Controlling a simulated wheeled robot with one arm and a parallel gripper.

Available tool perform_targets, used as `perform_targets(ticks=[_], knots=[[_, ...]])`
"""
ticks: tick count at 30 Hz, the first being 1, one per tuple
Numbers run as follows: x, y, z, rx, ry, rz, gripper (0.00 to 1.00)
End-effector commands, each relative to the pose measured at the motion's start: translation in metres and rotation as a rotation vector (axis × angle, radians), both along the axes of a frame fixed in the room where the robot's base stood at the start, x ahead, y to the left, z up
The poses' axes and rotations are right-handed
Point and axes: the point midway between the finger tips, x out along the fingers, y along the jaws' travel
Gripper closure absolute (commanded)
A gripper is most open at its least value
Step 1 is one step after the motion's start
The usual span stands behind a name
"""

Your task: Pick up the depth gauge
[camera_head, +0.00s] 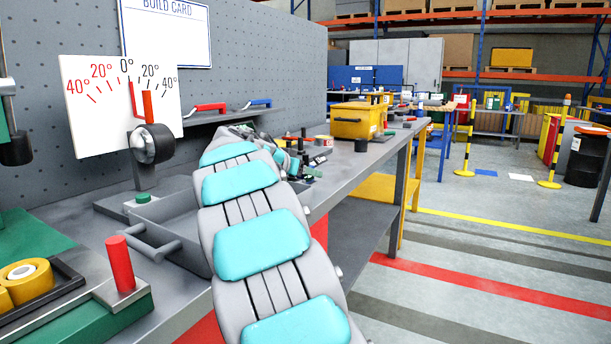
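My arm, grey with turquoise pads, reaches from the bottom of the view along the grey workbench (345,178). My gripper (312,164) is small and far off at the arm's end, low over the bench top among small dark items. My arm hides part of it, and I cannot tell whether its fingers are open or shut. I cannot pick out the depth gauge with certainty; it may be among the small items by the gripper or behind my arm.
A white angle-scale board (100,120) with a red pointer and black knob stands at left. A grey tray (165,230) and a red peg (120,264) are nearer. A yellow bin (356,120) stands beyond the gripper.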

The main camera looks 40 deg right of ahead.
Motion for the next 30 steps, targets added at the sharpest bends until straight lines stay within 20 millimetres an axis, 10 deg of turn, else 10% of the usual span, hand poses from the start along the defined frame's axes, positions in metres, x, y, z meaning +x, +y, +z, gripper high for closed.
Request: perform_targets(ticks=[5, 21, 30], knots=[[0.0001, 0.0003, 0.0, -0.001, -0.001, 0.001, 0.39], [0.0003, 0.0005, 0.0001, -0.001, -0.001, 0.001, 0.99], [0.0003, 0.0005, 0.0001, -0.001, -0.001, 0.001, 1.0]])
